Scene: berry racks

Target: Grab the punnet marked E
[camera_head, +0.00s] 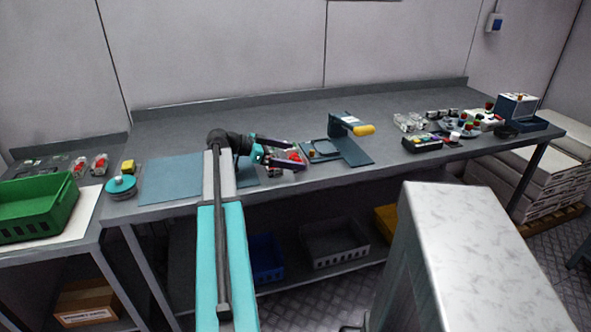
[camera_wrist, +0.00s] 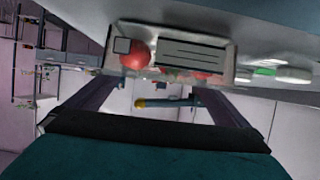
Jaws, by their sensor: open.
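A clear punnet with red berries (camera_wrist: 170,52) lies just ahead of my open fingers in the wrist view. Its near side carries a printed label with a small box and dark lines; I cannot read a letter on it. In the head view this punnet (camera_head: 289,156) stands on the bench, partly hidden by my gripper (camera_head: 297,156). My fingers point right along the bench, one on the far side and one on the near side of the punnet. They also show in the wrist view (camera_wrist: 158,85), apart and with no clear contact.
A blue mat (camera_head: 170,178) lies left. Several punnets and other items crowd the bench's right end. A green crate (camera_head: 35,208) and more red-berry punnets (camera_head: 99,164) are at far left.

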